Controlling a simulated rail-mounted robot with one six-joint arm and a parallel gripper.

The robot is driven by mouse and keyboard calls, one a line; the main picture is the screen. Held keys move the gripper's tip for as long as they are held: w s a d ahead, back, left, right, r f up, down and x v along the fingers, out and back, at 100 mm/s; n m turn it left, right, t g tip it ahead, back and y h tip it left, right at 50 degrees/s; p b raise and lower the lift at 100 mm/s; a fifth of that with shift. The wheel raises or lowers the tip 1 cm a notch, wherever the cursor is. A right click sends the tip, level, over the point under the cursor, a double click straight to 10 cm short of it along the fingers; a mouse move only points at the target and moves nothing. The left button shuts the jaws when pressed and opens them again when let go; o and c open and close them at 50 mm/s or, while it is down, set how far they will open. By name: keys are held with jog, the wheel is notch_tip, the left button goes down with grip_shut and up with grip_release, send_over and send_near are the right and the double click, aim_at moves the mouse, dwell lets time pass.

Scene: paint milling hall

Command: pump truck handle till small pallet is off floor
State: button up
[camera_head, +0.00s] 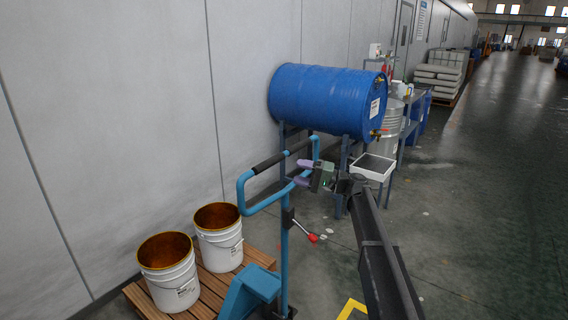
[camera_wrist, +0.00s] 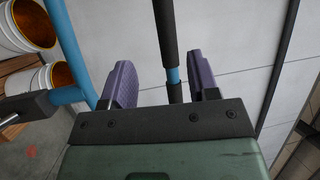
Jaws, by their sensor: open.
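The blue pump truck (camera_head: 252,289) stands at the wooden pallet (camera_head: 258,256), with its looped handle (camera_head: 243,190) raised. The handle's crossbar has black grips and a short blue middle part, also seen in the wrist view (camera_wrist: 174,75). My gripper (camera_head: 301,172) is open at the right side of the handle loop. In the wrist view its two purple fingers (camera_wrist: 162,82) lie on either side of the crossbar; I cannot tell how far the bar is from them. A red-knobbed lever (camera_head: 312,237) sits on the truck's column. Whether the pallet touches the floor is unclear.
Two white buckets (camera_head: 167,279) (camera_head: 218,241) stand on the pallet beside the grey wall. A blue drum (camera_head: 325,98) lies on a stand behind the handle, with a white tray (camera_head: 372,167) under its tap. Open floor lies to the right.

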aim_at(274, 164)
jog(key=x, duration=0.3)
jog(key=p+x, duration=0.1)
jog(key=x, duration=0.3)
jog(key=p+x, duration=0.1)
jog(key=x, duration=0.3)
jog(key=shift+s+r, duration=0.15)
jog(key=shift+r, duration=0.25)
grip_shut()
jog(key=shift+s+f, duration=0.1)
